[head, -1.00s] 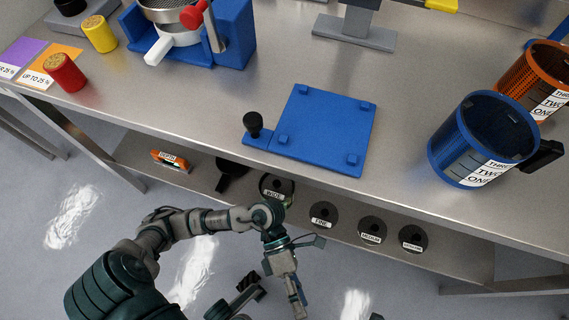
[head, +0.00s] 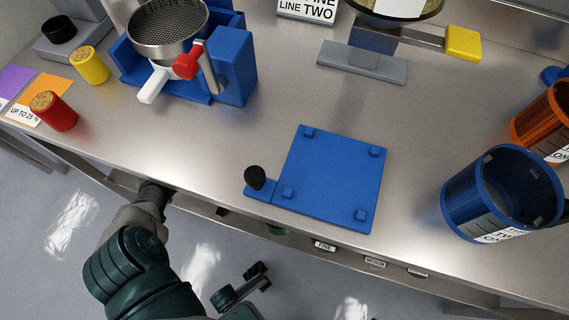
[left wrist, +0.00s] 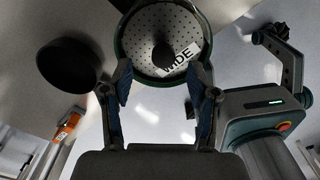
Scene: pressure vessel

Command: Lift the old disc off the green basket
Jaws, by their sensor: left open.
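In the left wrist view, a pale perforated disc (left wrist: 148,45) with a black knob and a "WIDE" label lies within the round rim of the green basket (left wrist: 121,45). My left gripper (left wrist: 162,78) is open and empty, its two fingers spread on either side of the lower part of the disc. Whether a finger touches the rim is hard to tell. In the head view, my left arm reaches under the table's front edge and its gripper is hidden. Only a small green piece of the basket (head: 277,230) shows there. My right gripper is not in view.
A black round object (left wrist: 70,65) stands left of the basket, with an orange tool (left wrist: 65,130) beyond. The steel table (head: 420,130) overhangs the lower shelf. On it are a blue plate (head: 335,178) with a black knob and a blue basket (head: 462,205).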

